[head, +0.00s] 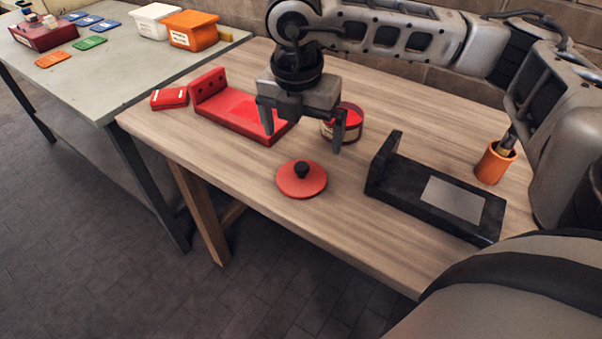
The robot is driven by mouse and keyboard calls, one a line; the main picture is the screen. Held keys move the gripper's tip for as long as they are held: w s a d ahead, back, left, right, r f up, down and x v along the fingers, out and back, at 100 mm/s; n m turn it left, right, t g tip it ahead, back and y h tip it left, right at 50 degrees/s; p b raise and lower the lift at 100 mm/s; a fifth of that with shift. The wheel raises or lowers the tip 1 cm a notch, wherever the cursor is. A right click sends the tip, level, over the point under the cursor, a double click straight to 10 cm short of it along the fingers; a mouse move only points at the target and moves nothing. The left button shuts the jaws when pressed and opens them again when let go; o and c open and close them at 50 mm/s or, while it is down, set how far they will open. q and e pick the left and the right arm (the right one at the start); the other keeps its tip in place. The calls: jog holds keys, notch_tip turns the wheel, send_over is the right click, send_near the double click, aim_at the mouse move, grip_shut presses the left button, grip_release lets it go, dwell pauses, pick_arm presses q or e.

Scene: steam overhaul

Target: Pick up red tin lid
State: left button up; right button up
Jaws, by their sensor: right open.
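The red tin lid (301,181), a round red disc with a black knob on top, lies flat on the wooden table near its front edge. A red tin (353,112) with a pale label stands behind it, partly hidden by my right gripper. My right gripper (302,142) is open, pointing down, with its two fingers spread. It is above and behind the lid in the picture, apart from it, with nothing between its fingers. My left gripper is not in view.
A red bracket (233,109) and a small red box (169,98) stand left. A black bracket (440,198) with a grey plate is right of the lid. An orange cup (495,163) stands far right. A grey table (110,60) with bins and coloured cards is at left.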

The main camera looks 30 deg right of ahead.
aim_at(302, 166)
jog(key=f, duration=0.9)
jog(key=shift+w+d+f+p, duration=0.25)
jog(key=shift+w+f+p, duration=0.05)
jog(key=shift+w+f, duration=0.1)
jog(key=shift+s, duration=0.1)
jog(key=c, duration=0.7)
